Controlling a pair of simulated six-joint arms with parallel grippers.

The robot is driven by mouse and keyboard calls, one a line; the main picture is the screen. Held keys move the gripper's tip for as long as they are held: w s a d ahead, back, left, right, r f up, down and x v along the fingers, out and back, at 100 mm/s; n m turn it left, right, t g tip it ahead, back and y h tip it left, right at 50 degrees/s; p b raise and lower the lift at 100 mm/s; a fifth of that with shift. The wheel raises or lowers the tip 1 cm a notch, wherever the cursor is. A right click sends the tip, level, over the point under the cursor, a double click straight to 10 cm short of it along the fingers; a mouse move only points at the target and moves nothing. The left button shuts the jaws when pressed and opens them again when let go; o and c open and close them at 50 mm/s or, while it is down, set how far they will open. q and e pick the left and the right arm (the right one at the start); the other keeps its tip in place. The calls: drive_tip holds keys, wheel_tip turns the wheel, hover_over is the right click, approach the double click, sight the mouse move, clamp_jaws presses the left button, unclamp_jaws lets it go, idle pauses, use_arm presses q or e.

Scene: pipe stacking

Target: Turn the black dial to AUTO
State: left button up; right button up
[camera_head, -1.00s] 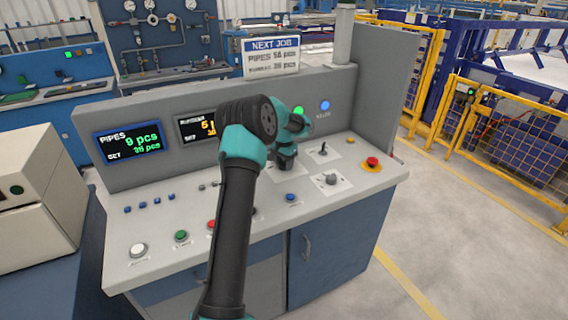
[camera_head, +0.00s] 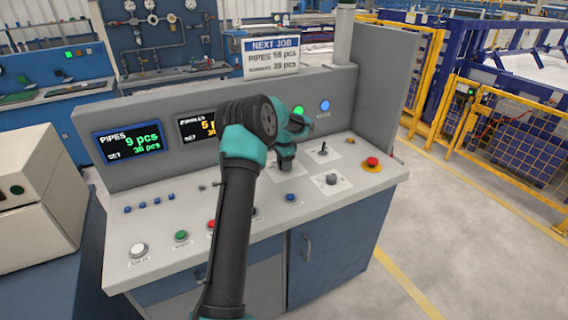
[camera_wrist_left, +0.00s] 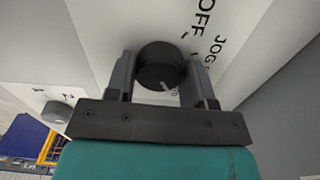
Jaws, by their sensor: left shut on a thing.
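The black dial (camera_wrist_left: 160,66) stands on a white plate in the left wrist view, with a white pointer mark on its face. The words OFF and JOG are printed on the plate beyond it; any other label is hidden or unreadable. My left gripper (camera_wrist_left: 158,76) has one finger on each side of the dial and is shut on it. In the head view my left gripper (camera_head: 286,163) points down at the console top and hides most of the dial. My right gripper is not in view.
A second knob (camera_head: 331,179) sits on its own plate to the right, with a red mushroom button (camera_head: 372,163) beyond. A small lever (camera_head: 323,150) stands behind. Several push buttons line the console's front (camera_head: 160,250). The upright panel (camera_head: 220,110) rises behind.

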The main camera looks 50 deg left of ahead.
use_arm(q)
drive_tip(key=o, duration=0.9)
drive_tip(key=shift+r, duration=0.1)
wheel_tip(320, 180, up, 17)
drive_tip(key=shift+r, duration=0.15)
idle(0.5)
